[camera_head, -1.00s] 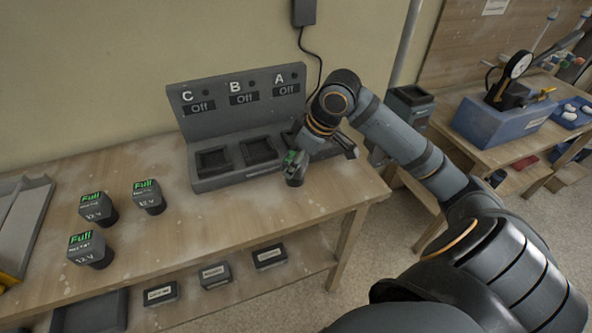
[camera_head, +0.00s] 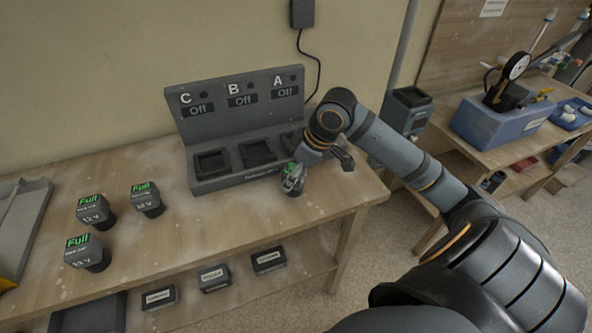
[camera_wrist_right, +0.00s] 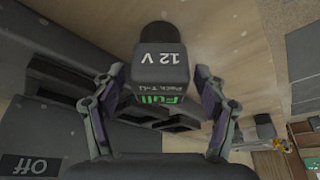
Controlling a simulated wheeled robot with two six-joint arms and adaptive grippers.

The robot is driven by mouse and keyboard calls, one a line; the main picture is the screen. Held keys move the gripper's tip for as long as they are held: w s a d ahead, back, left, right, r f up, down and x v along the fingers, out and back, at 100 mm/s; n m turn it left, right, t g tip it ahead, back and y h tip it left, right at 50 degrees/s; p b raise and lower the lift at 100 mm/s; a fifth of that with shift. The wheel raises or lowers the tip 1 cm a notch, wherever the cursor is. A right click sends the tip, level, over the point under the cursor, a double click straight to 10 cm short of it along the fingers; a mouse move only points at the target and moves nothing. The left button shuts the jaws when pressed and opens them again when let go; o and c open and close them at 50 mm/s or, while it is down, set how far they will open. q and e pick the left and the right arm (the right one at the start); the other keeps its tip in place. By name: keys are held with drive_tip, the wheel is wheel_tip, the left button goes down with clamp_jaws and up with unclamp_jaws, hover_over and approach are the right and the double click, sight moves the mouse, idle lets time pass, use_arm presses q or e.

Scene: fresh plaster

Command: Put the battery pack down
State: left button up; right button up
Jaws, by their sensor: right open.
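A dark battery pack (camera_head: 292,181) with a green "Full" label is at the bench's front right, before bay A of the charger. It appears to rest on the bench. My right gripper (camera_head: 316,166) is open around it. In the right wrist view the pack (camera_wrist_right: 160,68) shows "12 V" between the two spread fingers of the gripper (camera_wrist_right: 158,84), with small gaps at its sides. Its underside is hidden. My left gripper is not in view.
The grey charger (camera_head: 232,118) has bays C, B and A, all reading "Off"; C and B look empty, A is partly hidden by my arm. Three more "Full" packs (camera_head: 146,200) stand at the left. The bench (camera_head: 200,235) is clear between.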

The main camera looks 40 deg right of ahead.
drive_tip(key=shift+s+d+r, duration=0.1)
drive_tip(key=shift+d+r, duration=0.1)
drive_tip(key=shift+r, duration=0.3)
drive_tip(key=shift+v, duration=1.15)
drive_tip(key=shift+s+d+r+b, duration=0.3)
drive_tip(key=shift+r+b, duration=0.25)
drive_tip(key=shift+b, duration=0.2)
drive_tip(key=b+v, duration=0.3)
drive_tip(key=v, duration=0.4)
drive_tip(key=shift+r+b, duration=0.3)
drive_tip(key=shift+r, duration=0.05)
drive_tip(key=shift+a, duration=0.15)
